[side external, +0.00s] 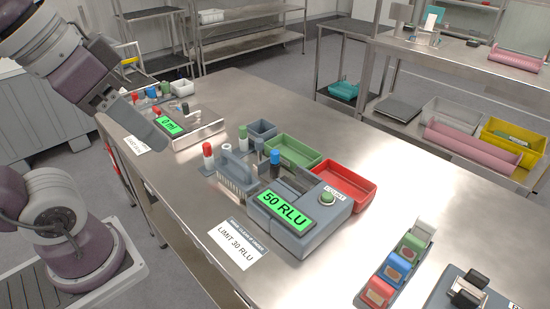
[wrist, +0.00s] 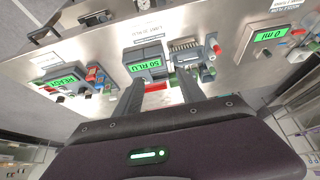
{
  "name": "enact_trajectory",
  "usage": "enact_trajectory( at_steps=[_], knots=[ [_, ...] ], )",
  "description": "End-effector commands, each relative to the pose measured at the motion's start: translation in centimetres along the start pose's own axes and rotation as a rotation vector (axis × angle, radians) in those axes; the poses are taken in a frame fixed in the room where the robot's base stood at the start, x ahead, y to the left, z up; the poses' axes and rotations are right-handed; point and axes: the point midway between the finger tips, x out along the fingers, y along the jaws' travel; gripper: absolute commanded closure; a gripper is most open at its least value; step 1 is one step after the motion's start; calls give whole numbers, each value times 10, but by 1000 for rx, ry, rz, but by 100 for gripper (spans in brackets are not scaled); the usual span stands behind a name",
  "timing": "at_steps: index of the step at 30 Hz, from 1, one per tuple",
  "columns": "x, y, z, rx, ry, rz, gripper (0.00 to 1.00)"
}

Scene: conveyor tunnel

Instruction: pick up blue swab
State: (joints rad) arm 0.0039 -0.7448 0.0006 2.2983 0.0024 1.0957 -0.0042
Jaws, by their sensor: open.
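The blue swab (side external: 275,158) has a blue cap and stands upright beside the grey luminometer, whose green display (side external: 287,209) reads 50 RLU. A red-capped swab (side external: 208,152), a green-capped swab (side external: 243,134) and white-capped ones stand near it around a grey rack (side external: 236,180). My gripper (wrist: 160,88) is open and empty in the wrist view, its two fingers apart. In the side view it is high at the upper left, well away from the blue swab. I cannot make out the blue swab clearly in the wrist view.
A green tray (side external: 313,146) and a red tray (side external: 371,186) lie behind the luminometer. A device reading 0 ml (side external: 171,126) stands at the left with small capped items. A strip of coloured blocks (side external: 391,275) is at the right. The bench front is mostly clear.

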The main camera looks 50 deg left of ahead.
Motion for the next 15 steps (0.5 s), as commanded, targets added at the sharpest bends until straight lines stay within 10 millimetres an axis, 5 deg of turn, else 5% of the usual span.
enact_trajectory(
  at_steps=[9,15],
  knots=[
    [47,-54,-80,974,-348,-283,53],
    [83,-54,-149,1554,-582,-474,53]
  ],
)
